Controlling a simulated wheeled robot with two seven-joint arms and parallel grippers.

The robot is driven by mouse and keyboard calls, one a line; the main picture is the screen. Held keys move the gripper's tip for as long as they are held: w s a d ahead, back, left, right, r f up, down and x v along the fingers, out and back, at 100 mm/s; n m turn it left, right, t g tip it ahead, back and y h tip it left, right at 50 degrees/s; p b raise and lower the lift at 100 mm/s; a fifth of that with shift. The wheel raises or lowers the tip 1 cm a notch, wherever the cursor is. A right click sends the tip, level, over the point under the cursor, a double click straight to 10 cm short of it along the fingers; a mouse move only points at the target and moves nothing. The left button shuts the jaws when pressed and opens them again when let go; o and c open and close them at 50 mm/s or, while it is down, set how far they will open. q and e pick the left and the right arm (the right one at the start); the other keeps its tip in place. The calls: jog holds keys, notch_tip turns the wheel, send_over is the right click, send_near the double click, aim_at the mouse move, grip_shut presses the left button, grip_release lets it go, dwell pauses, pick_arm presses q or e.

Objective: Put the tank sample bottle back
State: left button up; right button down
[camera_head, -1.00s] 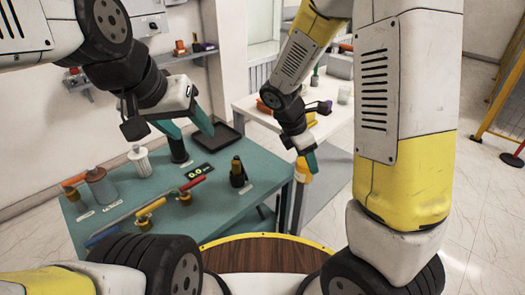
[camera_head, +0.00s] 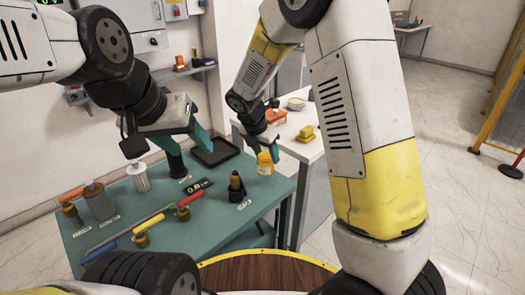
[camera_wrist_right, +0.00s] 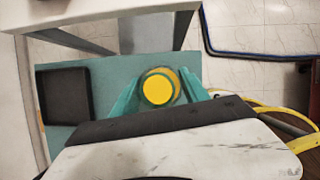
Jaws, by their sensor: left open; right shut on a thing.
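A small amber-yellow bottle (camera_head: 265,165) with a pale label is upright in my right gripper (camera_head: 268,147), above the right back part of the teal table. In the right wrist view its round yellow cap (camera_wrist_right: 158,88) sits between the two teal fingers of the right gripper (camera_wrist_right: 157,98), which are shut on it. The bottle's underside is hidden there. My left gripper (camera_head: 187,147) is open and empty over the back of the teal table (camera_head: 262,205), near a dark cylinder (camera_head: 174,165).
A black tray (camera_head: 216,151) lies at the table's back. A dark amber-topped bottle (camera_head: 237,190), small display (camera_head: 198,187), white ribbed part (camera_head: 138,178), grey canister (camera_head: 98,200) and coloured-handled tools (camera_head: 139,223) stand or lie around. A white table (camera_head: 303,150) stands behind.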

aim_at(262, 160)
jog(key=shift+w+a+f, duration=0.15)
jog(key=shift+w+a, duration=0.5)
jog(key=shift+w, duration=0.2)
jog(key=shift+s+d+f, duration=0.1)
jog(key=shift+f, duration=1.55)
jog(key=shift+f, duration=0.2)
jog(key=c, duration=0.6)
grip_release()
jog(key=shift+o, duration=0.2)
jog(key=shift+r, duration=0.1)
